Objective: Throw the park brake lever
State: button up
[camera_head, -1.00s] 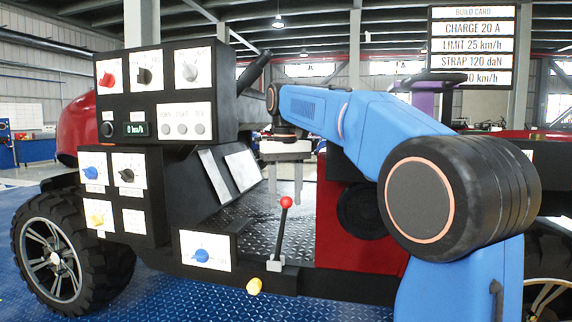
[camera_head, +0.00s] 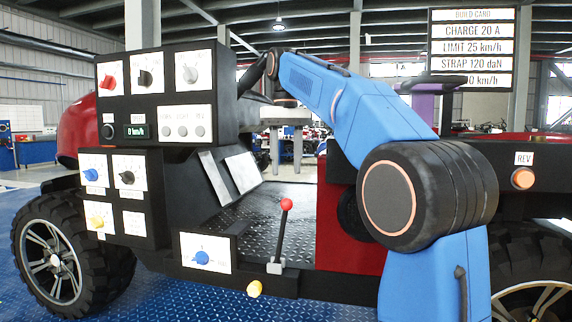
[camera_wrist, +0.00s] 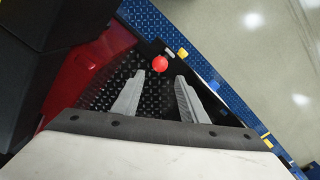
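The park brake lever, a thin rod with a red ball knob (camera_head: 286,204), stands up from a small grey base at the front edge of the vehicle's floor, its top leaning slightly right. In the wrist view the red knob (camera_wrist: 160,62) shows just beyond the fingertips, between their lines. My gripper (camera_head: 285,170) is open and empty, with its two grey fingers pointing down. In the head view it is above the knob and apart from it. Both fingers (camera_wrist: 159,78) show spread in the wrist view.
A black panel (camera_head: 170,59) with knobs and a speed display stands left of the lever. A blue knob (camera_head: 201,257) and a yellow knob (camera_head: 255,288) sit near the lever's base. A red panel (camera_head: 335,225) is to the right, and an orange REV button (camera_head: 522,178) farther right.

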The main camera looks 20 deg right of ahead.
jog(key=shift+a, duration=0.1)
jog(key=c, duration=0.5)
jog(key=shift+a, duration=0.35)
grip_shut()
jog(key=a+r+m+t+h, duration=0.2)
jog(key=a+m+h, duration=0.35)
jog(key=a, duration=0.55)
jog(key=d+f, duration=0.8)
jog(key=f, duration=0.1)
jog(key=shift+w+f+h, duration=0.35)
